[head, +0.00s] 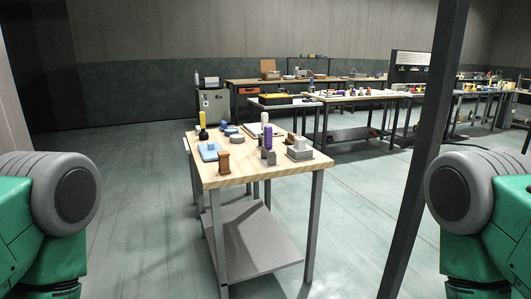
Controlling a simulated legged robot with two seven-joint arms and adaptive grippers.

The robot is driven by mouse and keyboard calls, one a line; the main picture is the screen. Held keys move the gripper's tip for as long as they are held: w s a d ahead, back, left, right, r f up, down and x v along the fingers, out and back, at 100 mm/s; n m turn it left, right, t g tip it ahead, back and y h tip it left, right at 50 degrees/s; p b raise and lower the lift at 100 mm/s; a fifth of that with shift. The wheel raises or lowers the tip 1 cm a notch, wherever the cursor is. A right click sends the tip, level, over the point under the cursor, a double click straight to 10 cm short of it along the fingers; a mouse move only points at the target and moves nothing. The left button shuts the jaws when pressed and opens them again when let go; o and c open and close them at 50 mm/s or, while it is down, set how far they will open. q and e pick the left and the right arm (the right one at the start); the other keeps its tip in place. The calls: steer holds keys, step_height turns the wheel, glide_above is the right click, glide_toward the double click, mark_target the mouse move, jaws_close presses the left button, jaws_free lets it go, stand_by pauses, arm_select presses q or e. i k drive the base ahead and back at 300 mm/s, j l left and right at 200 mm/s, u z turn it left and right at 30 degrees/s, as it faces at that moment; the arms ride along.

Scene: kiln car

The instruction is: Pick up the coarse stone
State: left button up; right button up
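A wooden-topped table (240,178) stands ahead of me with several small objects on it. None can be picked out for certain as the coarse stone at this size. A grey block with a paler upright part (299,152) is near the right edge. A flat grey rounded piece (237,138) lies near the middle. My green and grey arm parts show at both sides; neither gripper is in view.
A yellow-topped item (202,120) and a purple-topped item (267,137) stand on the table. A grey lower shelf (251,240) is beneath. A dark post (425,150) rises at right. Workbenches (355,97) line the back. Open floor (140,200) lies left of the table.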

mark_target(290, 140)
steer(key=i+j+z, duration=0.3)
steer(key=i, duration=0.15)
steer(key=i+j, duration=0.1)
steer(key=i, duration=0.35)
steer(key=i+j+z, duration=0.1)
steer(key=i, duration=0.4)
steer(key=i+j, duration=0.2)
steer(key=i, duration=0.25)
steer(key=l+z, duration=0.05)
